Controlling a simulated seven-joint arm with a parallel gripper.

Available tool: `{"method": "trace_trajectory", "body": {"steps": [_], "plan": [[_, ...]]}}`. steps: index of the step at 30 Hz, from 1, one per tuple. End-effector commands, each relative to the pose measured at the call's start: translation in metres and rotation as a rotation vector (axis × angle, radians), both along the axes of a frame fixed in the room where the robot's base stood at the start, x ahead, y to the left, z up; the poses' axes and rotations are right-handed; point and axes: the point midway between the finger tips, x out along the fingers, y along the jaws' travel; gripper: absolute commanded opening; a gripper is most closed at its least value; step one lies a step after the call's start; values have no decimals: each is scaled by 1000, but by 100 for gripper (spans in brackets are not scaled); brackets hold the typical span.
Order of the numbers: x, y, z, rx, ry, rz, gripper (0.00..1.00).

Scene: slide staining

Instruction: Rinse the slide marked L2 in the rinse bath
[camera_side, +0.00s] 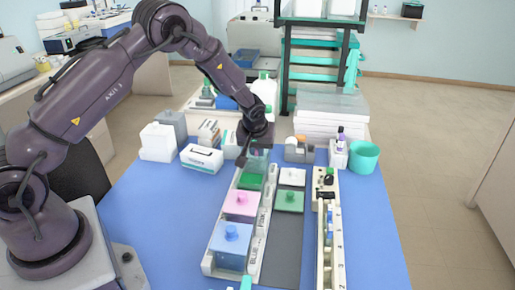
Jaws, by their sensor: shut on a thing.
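My gripper (255,152) is shut and points down over the far end of the white bath tray (208,263). The thing in its jaws is too small and hidden to identify, so I cannot read an L2 mark. A clear bath (259,160) stands at the far end of the row, just under the gripper. I cannot tell whether the held thing is inside it. Nearer are an uncovered-looking green bath (250,182), a pink-lidded bath (241,203) and a blue-lidded bath (233,246).
A white lid (291,177) and a green lid (289,201) lie on the grey mat (283,250) right of the baths. A long numbered rack (328,235) stands farther right. A teal cup (364,157) and white boxes (201,158) stand behind. The blue table's right side is clear.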

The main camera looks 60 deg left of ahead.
Motion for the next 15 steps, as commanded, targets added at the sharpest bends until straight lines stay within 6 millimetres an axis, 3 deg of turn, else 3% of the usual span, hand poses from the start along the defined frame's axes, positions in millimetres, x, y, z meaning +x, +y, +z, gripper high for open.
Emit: {"method": "trace_trajectory", "body": {"steps": [15], "plan": [[1,0,55,1,-4,0,0]]}}
